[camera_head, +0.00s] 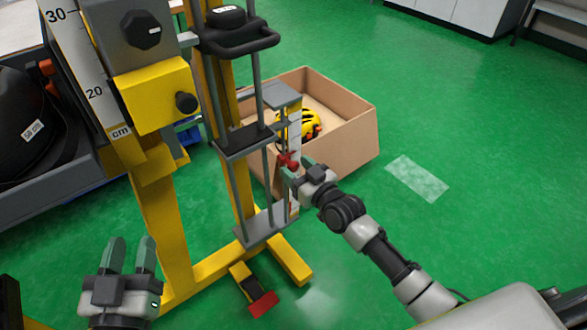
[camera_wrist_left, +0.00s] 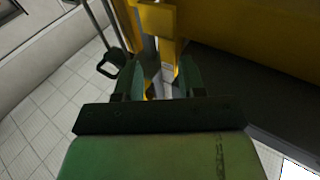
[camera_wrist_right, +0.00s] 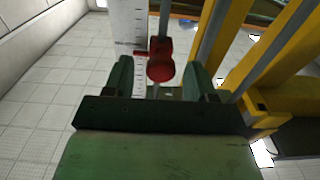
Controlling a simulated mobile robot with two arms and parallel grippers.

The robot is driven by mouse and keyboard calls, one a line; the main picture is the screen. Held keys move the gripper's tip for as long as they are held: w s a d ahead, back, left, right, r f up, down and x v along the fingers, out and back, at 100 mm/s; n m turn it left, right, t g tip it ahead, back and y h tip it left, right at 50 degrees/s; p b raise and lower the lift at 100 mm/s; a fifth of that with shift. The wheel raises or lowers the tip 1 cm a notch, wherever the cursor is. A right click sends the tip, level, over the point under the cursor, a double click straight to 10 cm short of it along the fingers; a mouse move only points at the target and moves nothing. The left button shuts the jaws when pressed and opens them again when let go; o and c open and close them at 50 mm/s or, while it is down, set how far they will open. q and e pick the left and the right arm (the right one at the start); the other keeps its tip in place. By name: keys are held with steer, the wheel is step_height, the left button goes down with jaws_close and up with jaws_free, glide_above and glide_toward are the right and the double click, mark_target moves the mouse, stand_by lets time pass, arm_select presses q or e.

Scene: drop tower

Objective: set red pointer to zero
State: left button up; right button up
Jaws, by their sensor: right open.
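The red pointer (camera_head: 287,161) sits on a thin vertical rod beside a white scale (camera_head: 294,130) on the yellow drop tower. In the right wrist view the red pointer (camera_wrist_right: 160,62) shows a round knob and a thin arm reaching left over the white scale (camera_wrist_right: 130,35). My right gripper (camera_head: 294,170) is open, close to the pointer; in the right wrist view its fingers (camera_wrist_right: 160,80) stand on either side of the knob, apart from it. My left gripper (camera_head: 131,252) is at the lower left, away from the pointer, with its fingers apart and nothing visible between them.
A cardboard box (camera_head: 345,140) with a yellow helmet (camera_head: 308,124) stands behind the tower. A yellow block with a black knob (camera_head: 158,93) and a large ruler (camera_head: 85,65) are at the upper left. A red-tipped pedal (camera_head: 263,304) is at the tower's foot. Green floor at right is clear.

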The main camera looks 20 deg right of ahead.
steer(key=shift+x, duration=0.75)
jaws_close()
